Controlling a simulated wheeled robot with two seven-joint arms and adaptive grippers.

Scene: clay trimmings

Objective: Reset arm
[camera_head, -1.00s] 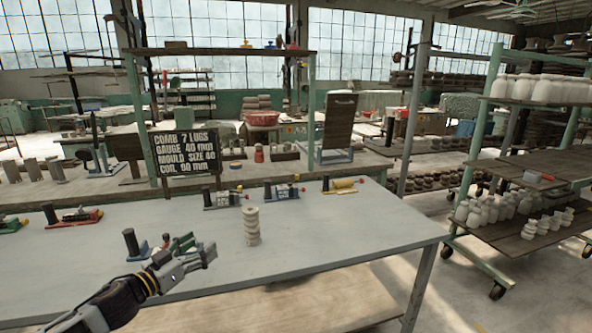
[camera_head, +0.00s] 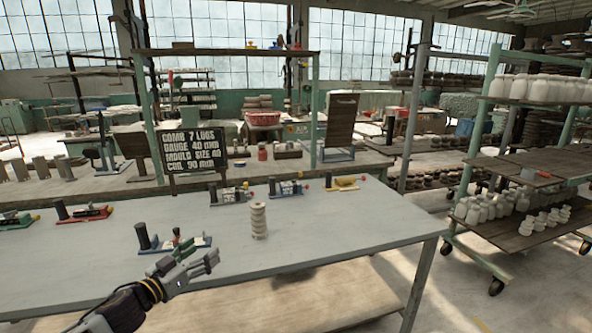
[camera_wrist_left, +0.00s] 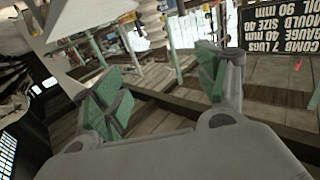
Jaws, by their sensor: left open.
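My left gripper (camera_head: 198,261) reaches in from the lower left of the head view, above the front part of the grey table (camera_head: 330,228). It is open, with nothing between its fingers. In the left wrist view its two green-padded fingers (camera_wrist_left: 165,92) stand well apart. A blue-based fixture with a dark post (camera_head: 143,237) stands just behind the gripper and is partly hidden by it. A pale ribbed stack (camera_head: 259,221) stands upright on the table to the right, apart from the gripper. My right gripper is not in view.
Small fixtures line the table's back: a dark-based one (camera_head: 231,195), a blue one (camera_head: 286,187) and a yellow one (camera_head: 345,183). A red one (camera_head: 84,214) sits at left. A lettered black sign (camera_head: 192,147) stands behind. The table's right part is clear.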

